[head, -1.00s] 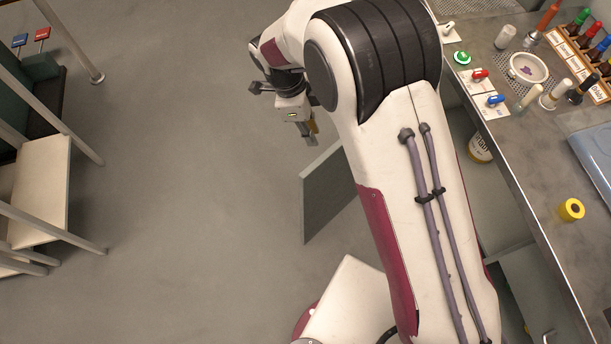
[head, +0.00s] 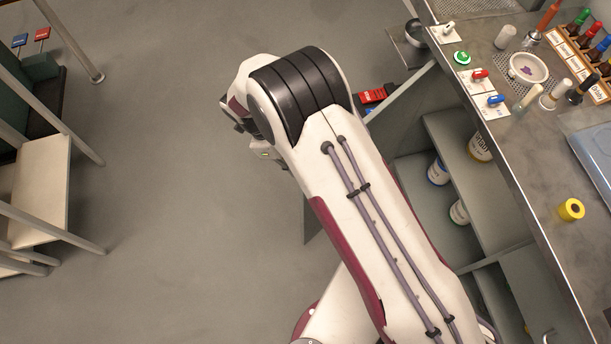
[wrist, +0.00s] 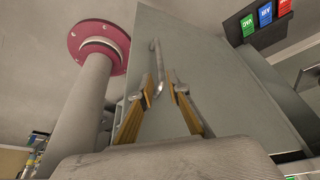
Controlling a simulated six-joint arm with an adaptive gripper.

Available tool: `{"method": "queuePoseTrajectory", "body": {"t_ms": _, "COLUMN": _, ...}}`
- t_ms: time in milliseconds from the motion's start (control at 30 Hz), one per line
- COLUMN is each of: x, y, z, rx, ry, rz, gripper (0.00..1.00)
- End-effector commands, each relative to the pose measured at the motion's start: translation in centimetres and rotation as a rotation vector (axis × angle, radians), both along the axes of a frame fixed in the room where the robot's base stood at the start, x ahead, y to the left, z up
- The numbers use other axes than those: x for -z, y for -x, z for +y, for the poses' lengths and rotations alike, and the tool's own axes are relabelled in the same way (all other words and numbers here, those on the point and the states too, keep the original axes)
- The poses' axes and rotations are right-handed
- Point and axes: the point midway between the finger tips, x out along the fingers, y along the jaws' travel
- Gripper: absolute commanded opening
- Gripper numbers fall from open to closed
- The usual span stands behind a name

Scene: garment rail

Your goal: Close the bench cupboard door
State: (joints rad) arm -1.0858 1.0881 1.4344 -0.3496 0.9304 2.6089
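The bench cupboard door (head: 400,122) is a grey panel standing open, out from the bench's left end. My arm covers its middle, and its outer edge shows below the arm. In the wrist view the door (wrist: 217,85) fills the middle, with a slim metal bar handle (wrist: 156,58) on its face. My gripper (wrist: 160,84) is open, with its two yellow-brown fingers apart in front of the door. The handle's lower part appears between the fingertips; I cannot tell whether they touch it. In the head view the fingers are hidden by my arm.
The open cupboard's shelves (head: 448,132) hold several cans. The bench top (head: 535,170) carries bottles, a white dish (head: 528,68) and a yellow roll (head: 571,209). Red and blue service blocks (head: 372,96) lie beyond the door. A white rack shelf (head: 40,190) stands far left; the floor between is clear.

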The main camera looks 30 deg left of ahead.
Motion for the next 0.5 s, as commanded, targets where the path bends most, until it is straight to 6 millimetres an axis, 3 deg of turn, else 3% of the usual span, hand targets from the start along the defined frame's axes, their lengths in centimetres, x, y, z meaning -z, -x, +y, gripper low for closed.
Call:
{"method": "queuePoseTrajectory", "body": {"t_ms": 267, "x": 1.1, "y": -0.1, "z": -0.5, "rx": 0.001, "ry": 0.002, "rz": 0.001, "gripper": 0.16}}
{"method": "queuePoseTrajectory", "body": {"t_ms": 500, "x": 3.4, "y": -0.4, "z": -1.4, "rx": 0.000, "ry": 0.002, "rz": 0.002, "gripper": 0.16}}
